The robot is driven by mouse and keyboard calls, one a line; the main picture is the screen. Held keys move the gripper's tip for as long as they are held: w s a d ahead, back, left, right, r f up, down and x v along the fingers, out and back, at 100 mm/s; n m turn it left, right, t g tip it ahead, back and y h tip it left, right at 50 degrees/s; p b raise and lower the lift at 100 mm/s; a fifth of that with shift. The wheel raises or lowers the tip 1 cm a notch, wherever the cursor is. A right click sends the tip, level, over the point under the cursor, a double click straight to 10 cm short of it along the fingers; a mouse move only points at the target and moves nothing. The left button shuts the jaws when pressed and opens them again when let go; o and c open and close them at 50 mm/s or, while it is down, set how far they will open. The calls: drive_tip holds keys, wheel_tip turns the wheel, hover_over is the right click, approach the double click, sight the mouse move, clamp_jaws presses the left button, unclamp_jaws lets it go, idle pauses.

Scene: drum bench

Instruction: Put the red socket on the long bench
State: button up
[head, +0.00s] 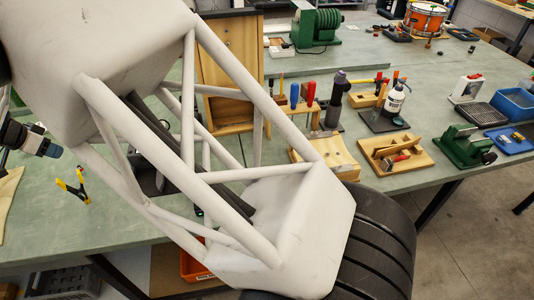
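The long bench (440,57) is probably the grey-green worktop running across the view with tools along it. I cannot pick out a red socket for certain. Red parts show on upright tool handles (310,92) in the middle and on a small white device (467,87) at the right. My gripper is not in view. A large pale frame with a black ribbed wheel-like part, which may be mine, fills the left and centre foreground and hides much of the worktop.
Wooden fixtures (346,160), a white bottle (394,99), a green vise (464,147) and a blue bin (515,103) crowd the bench's near right side. A red drum (425,19) stands at the back. Yellow-handled pliers (74,187) lie at left. Bare worktop shows around them.

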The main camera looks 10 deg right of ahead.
drive_tip(key=s+d+r+n+g, duration=0.15)
drive_tip(key=d+r, duration=0.35)
drive_tip(key=d, duration=0.9)
drive_tip(key=s+d+r+n+y, duration=0.15)
drive_tip(key=d+r, duration=0.35)
drive_tip(key=d, duration=0.9)
drive_tip(key=s+d+r+g, duration=0.15)
drive_tip(key=d+r, duration=0.45)
drive_tip(key=d, duration=0.7)
drive_tip(key=s+d+n, duration=0.2)
drive_tip(key=s+d, duration=1.1)
drive_tip(key=d, duration=0.3)
drive_tip(key=s+d+f+n+y, duration=0.1)
drive_tip(key=s+d, duration=0.3)
drive_tip(key=s, duration=0.3)
drive_tip(key=s+d+f+t+y, duration=0.1)
drive_tip(key=s+d+f, duration=0.1)
drive_tip(key=s+d, duration=0.3)
drive_tip(key=s, duration=0.3)
drive_tip(key=shift+n, duration=0.4)
